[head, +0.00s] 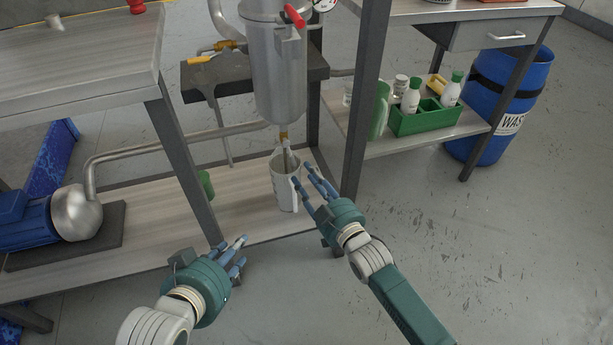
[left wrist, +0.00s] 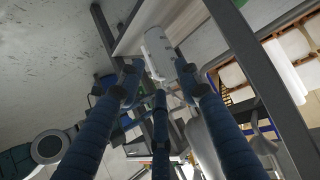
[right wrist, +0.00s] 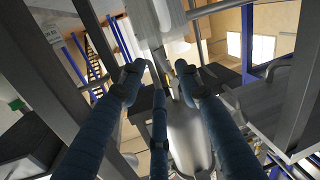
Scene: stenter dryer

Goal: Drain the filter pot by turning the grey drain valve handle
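The steel filter pot (head: 275,75) hangs upright above the lower shelf, with a brass fitting at its bottom. The grey drain valve handle (head: 289,157) points down from that fitting into the mouth of a white bucket (head: 287,190). My right gripper (head: 314,182) is open just right of the bucket and handle, and no grip on the handle shows. In the right wrist view the pot (right wrist: 188,135) and bucket (right wrist: 165,14) lie beyond the fingers. My left gripper (head: 238,254) is open and empty, low left of the bucket, in front of the shelf.
A dark frame post (head: 363,95) stands right of the pot, and another leg (head: 182,155) stands left. A blue pump (head: 35,218) sits on the left shelf. A green bottle caddy (head: 425,120) and blue waste drum (head: 508,85) are right. The front floor is clear.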

